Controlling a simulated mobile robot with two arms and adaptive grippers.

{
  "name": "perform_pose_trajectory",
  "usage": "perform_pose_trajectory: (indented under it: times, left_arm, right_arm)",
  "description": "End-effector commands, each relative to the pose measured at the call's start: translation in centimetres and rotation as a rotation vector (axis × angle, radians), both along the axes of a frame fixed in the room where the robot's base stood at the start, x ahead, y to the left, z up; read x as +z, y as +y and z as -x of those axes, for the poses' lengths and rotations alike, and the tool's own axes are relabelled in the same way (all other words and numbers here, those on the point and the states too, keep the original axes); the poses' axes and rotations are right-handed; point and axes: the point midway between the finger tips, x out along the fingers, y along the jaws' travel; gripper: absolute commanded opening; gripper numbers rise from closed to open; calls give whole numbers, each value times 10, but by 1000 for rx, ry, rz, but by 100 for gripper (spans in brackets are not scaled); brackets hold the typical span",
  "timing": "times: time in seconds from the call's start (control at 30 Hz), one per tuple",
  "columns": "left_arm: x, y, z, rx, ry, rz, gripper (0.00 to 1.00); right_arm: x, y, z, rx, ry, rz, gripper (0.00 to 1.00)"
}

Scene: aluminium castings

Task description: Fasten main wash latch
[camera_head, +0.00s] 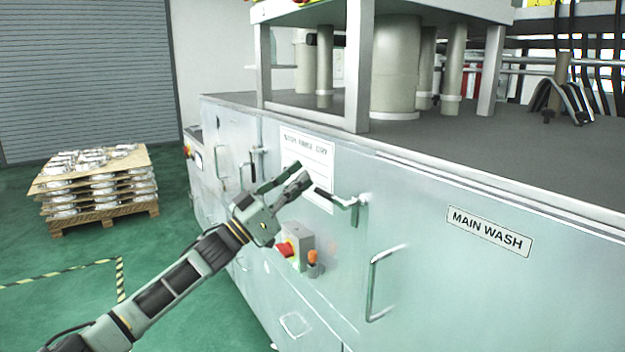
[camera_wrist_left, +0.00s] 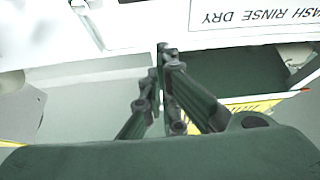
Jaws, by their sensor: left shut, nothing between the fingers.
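The main wash door (camera_head: 462,290) has a dark lever latch (camera_head: 345,203) at its upper left edge, beside a C-shaped door handle (camera_head: 376,284). The lever slants up and left from its metal mount, over the lower part of the white sign. My left gripper (camera_head: 302,175) is shut and empty, up and left of the lever and in front of the sign. A small gap appears between it and the lever. In the left wrist view, my fingertips (camera_wrist_left: 163,50) come together with nothing between them. The latch cannot be made out there. My right gripper is out of view.
A control box with a red switch (camera_head: 286,249) and an orange button (camera_head: 313,258) juts out below my gripper. The WASH RINSE DRY sign (camera_head: 306,150) also shows upside down in the wrist view (camera_wrist_left: 255,17). A pallet of castings (camera_head: 97,183) stands left, across open green floor.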

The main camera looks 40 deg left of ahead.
Motion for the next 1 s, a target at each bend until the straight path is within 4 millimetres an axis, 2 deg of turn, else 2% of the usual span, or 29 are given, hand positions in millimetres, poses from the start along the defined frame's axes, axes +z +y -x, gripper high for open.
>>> perform_pose_trajectory:
  times: [0.03, 0.2, 0.3, 0.5, 1.0]
  left_arm:
    - [11, -3, -7, -1, -5, 2, 0]
    - [25, -13, -29, -2, -3, 3, 0]
    - [1, -13, -32, -1, 5, 4, 0]
    - [-18, -14, -34, 0, 1, 1, 0]
    - [-22, -15, -34, -1, 2, 6, 0]
  right_arm:
    - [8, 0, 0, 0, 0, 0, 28]
    - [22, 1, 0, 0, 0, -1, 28]
    - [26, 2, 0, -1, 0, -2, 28]
    - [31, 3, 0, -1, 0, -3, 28]
    - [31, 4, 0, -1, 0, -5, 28]
